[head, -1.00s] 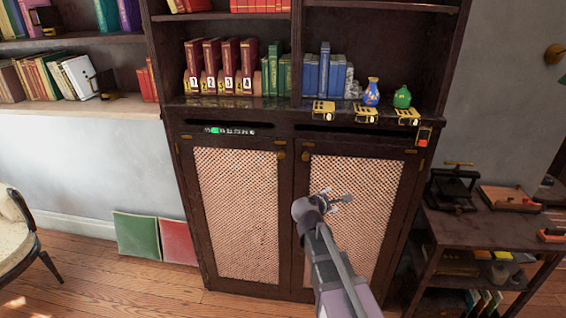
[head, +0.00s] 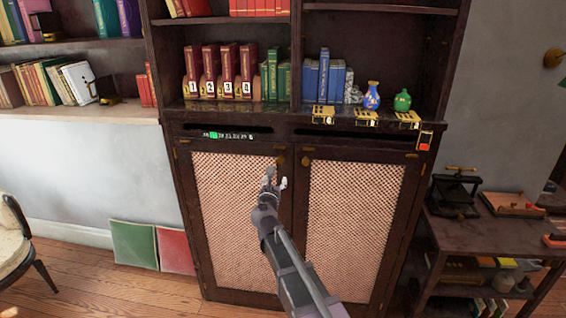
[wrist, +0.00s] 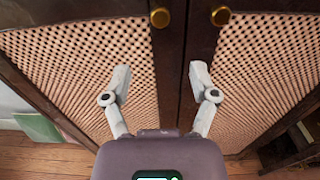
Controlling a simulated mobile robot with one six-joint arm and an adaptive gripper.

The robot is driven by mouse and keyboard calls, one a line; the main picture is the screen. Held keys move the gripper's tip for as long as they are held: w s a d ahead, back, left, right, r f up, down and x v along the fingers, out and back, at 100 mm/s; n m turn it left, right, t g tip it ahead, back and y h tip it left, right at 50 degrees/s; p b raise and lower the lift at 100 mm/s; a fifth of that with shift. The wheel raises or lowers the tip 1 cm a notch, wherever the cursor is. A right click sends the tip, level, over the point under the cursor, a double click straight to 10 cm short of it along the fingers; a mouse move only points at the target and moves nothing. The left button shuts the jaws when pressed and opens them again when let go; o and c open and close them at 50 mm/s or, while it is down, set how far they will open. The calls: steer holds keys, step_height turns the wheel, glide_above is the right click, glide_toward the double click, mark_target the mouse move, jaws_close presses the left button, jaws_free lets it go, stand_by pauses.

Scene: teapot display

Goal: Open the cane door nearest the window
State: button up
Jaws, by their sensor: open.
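Two cane doors stand side by side in the dark wooden cabinet, the left door (head: 235,215) and the right door (head: 350,215); both are closed. The left door has a round brass knob (head: 281,161) at its upper inner corner. The right door has a matching knob (head: 306,159). In the wrist view the left knob (wrist: 160,17) and right knob (wrist: 221,15) show at the top. My gripper (head: 276,178) is open and empty, below the left knob and apart from it. Its two fingers also spread in the wrist view (wrist: 160,71). No window is in view.
Books, a blue vase (head: 371,96) and a green jar (head: 402,100) stand on the shelf above the doors. A side table (head: 480,225) is at the right. Green and red panels (head: 134,244) lean on the wall at the left. A chair (head: 14,245) is far left.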

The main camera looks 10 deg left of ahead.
mark_target(280, 162)
steer(key=shift+w, duration=0.1)
steer(key=w, duration=1.3)
steer(key=shift+w+d, duration=0.25)
steer(key=shift+w, duration=0.05)
steer(key=shift+c, duration=0.2)
